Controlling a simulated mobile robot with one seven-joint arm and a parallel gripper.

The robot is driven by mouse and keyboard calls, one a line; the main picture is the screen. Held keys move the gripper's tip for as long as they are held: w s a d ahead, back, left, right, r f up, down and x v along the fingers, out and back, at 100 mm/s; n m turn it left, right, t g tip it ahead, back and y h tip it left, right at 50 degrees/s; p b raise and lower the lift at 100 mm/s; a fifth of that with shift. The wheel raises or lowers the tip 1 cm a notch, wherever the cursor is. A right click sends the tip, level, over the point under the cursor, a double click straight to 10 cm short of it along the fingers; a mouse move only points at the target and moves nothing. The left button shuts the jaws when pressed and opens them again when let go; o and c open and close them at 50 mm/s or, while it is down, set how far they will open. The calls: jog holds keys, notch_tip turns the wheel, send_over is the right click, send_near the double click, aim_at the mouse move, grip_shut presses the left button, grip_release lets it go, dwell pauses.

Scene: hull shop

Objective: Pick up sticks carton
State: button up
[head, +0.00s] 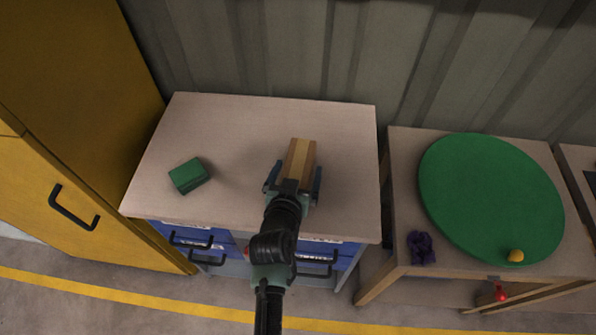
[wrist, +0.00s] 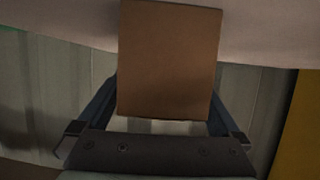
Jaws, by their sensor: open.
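A brown and tan carton (head: 300,157), which I take to be the sticks carton, lies on the pale top of the drawer cabinet (head: 240,125). Its lengthwise stripe shows in the head view. My gripper (head: 293,185) is at the carton's near end, with one finger on each side. In the wrist view the carton's plain brown face (wrist: 170,60) fills the space ahead of my gripper (wrist: 165,115), and its lower part lies between the two fingers. The jaws are open; whether a finger touches the carton is unclear. The fingertips are partly hidden behind the carton.
A green box (head: 188,176) lies left on the same top, apart from my gripper. A wooden table (head: 400,160) stands to the right with a green disc (head: 490,195), a purple item (head: 422,248) and a yellow item (head: 515,256). A yellow cabinet (head: 75,130) stands left.

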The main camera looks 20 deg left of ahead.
jog(key=shift+w+a+f, duration=0.15)
jog(key=shift+w+f, duration=0.1)
jog(key=shift+w, duration=0.3)
jog(key=c, duration=1.5)
jog(key=shift+r, duration=0.1)
jog(key=shift+c, duration=0.3)
